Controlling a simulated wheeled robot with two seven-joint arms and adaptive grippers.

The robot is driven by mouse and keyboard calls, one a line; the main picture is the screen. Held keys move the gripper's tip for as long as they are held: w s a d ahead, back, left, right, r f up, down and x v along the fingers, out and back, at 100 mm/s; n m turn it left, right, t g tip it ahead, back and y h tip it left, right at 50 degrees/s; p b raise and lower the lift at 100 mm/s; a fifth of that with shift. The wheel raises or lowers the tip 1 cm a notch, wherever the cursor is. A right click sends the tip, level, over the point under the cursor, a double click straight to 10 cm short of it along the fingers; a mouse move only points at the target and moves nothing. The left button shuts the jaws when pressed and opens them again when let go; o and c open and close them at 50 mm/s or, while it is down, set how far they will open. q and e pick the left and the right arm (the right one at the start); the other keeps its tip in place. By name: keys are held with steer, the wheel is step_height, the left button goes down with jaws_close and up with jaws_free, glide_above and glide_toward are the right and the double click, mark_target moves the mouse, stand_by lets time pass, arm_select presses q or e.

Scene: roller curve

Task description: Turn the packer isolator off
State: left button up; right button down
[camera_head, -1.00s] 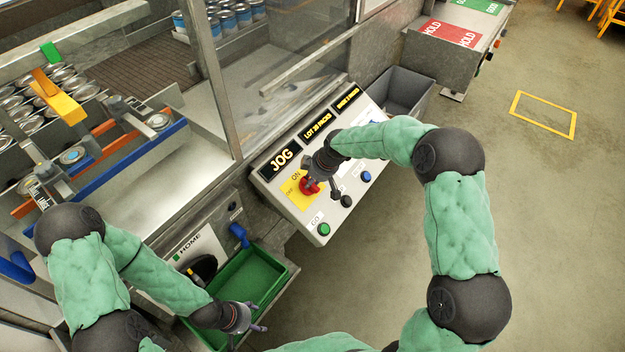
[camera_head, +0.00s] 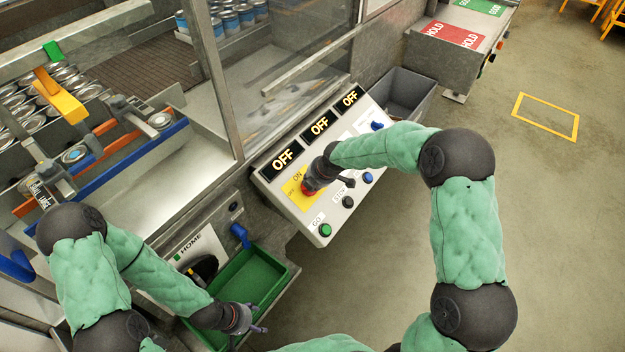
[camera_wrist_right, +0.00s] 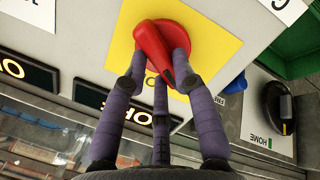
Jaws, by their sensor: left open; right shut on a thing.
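The packer isolator is a red rotary handle (camera_wrist_right: 155,55) on a yellow plate (camera_head: 296,192) of the sloped control panel (camera_head: 268,178). My right gripper (camera_wrist_right: 160,75) is shut on the red handle, with its purple fingers around it in the right wrist view. In the head view my right gripper (camera_head: 315,180) covers most of the handle. The three panel displays (camera_head: 320,125) all read OFF. My left gripper (camera_head: 258,318) is open and empty over the green tray, low in the head view.
A green tray (camera_head: 285,277) and a HOME selector panel (camera_head: 190,245) are below the control panel. Green (camera_head: 325,230), black (camera_head: 348,202) and blue (camera_head: 368,178) buttons are near my right gripper. A grey bin (camera_head: 425,95) stands behind.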

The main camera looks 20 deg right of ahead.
steer(key=n+p, duration=0.2)
steer(key=n, duration=0.2)
steer(key=shift+s, duration=0.15)
steer(key=shift+s+n+t+p, duration=0.1)
steer(key=shift+n+t+p, duration=0.3)
steer(key=shift+n+p, duration=0.45)
steer(key=shift+f+n, duration=0.1)
steer(key=shift+n, duration=0.25)
steer(key=c, duration=1)
jaws_free()
steer(key=v, duration=1.2)
steer(key=shift+f, duration=0.15)
